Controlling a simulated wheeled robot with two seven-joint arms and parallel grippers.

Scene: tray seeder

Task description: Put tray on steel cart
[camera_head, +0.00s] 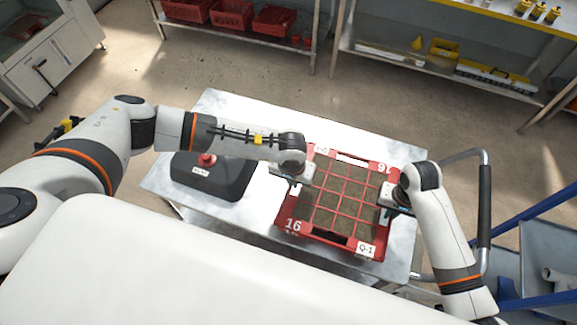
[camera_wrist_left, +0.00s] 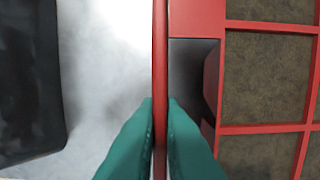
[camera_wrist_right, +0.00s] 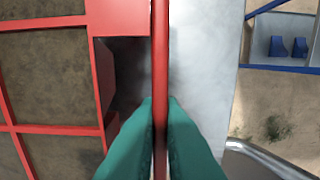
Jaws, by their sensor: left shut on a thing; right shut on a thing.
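The red tray (camera_head: 366,246) has a grid of soil-filled cells and labels "16" and "Q-1". It is at the right part of the steel cart top (camera_head: 262,215); whether it rests on the metal or hangs just above it, I cannot tell. My left gripper (camera_head: 297,175) is shut on the tray's left rim, and its teal fingers pinch the red wall (camera_wrist_left: 160,70) in the left wrist view. My right gripper (camera_head: 390,203) is shut on the right rim (camera_wrist_right: 160,60), shown in the right wrist view. The tray looks about level.
A dark device with a red knob (camera_head: 207,160) sits on the cart left of the tray. The cart's handle (camera_head: 484,205) stands at the right. Shelves with red crates (camera_head: 231,15) and a yellow bench are at the back. Blue-framed equipment (camera_head: 545,260) is at the lower right.

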